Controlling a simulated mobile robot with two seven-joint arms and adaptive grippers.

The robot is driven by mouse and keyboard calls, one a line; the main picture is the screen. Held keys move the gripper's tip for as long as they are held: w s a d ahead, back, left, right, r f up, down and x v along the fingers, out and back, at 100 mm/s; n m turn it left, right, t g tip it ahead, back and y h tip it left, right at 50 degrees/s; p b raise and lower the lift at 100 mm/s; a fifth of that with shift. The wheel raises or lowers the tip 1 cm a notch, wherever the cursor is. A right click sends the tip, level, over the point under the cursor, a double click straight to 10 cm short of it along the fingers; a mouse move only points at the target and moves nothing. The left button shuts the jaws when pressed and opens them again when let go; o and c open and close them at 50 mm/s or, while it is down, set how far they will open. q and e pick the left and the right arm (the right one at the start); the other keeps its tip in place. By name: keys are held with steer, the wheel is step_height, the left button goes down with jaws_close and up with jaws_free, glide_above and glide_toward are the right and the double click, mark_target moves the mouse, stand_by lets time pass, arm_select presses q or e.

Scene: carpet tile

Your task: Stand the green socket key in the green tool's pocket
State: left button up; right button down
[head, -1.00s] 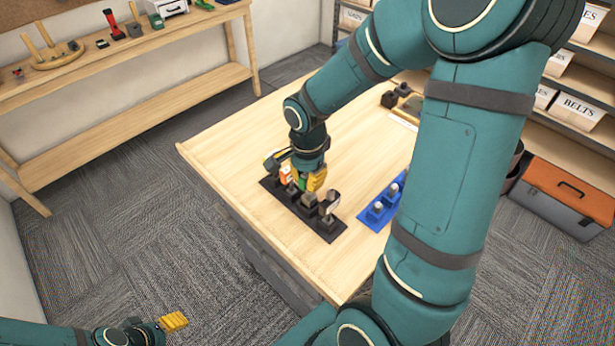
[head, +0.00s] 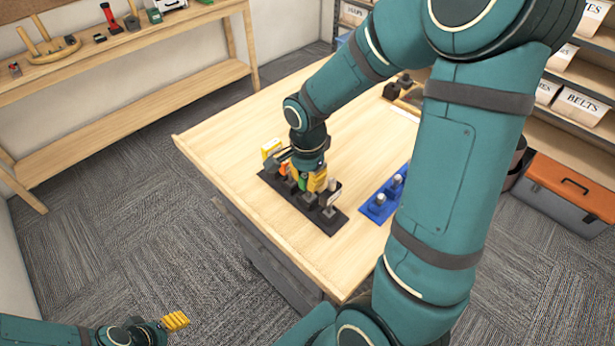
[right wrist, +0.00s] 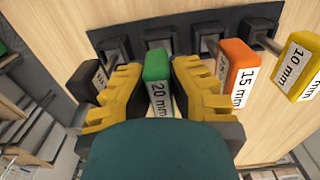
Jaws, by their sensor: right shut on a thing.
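My right gripper (head: 309,181) is shut on the green socket key (right wrist: 158,88), whose label reads 20 mm; the key also shows in the head view (head: 302,184). The gripper is over the dark rack (head: 319,224), which also shows in the right wrist view (right wrist: 100,35). The key's head is in front of a rack pocket (right wrist: 160,38); its lower end is hidden, so I cannot tell whether it is inside. My left gripper (head: 175,321) is at the lower left, away from the table; its jaw opening is unclear.
An orange 15 mm key (right wrist: 236,72) and a yellow 10 mm key (right wrist: 296,66) stand close on one side of the green key, a black key (right wrist: 90,78) on the other. A blue rack (head: 378,212) is to the right. The table's far left (head: 240,122) is clear.

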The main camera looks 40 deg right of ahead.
steer(key=c, duration=1)
jaws_free()
steer(key=shift+r, duration=0.1)
step_height(320, 180, up, 12)
steer(key=shift+s, duration=0.1)
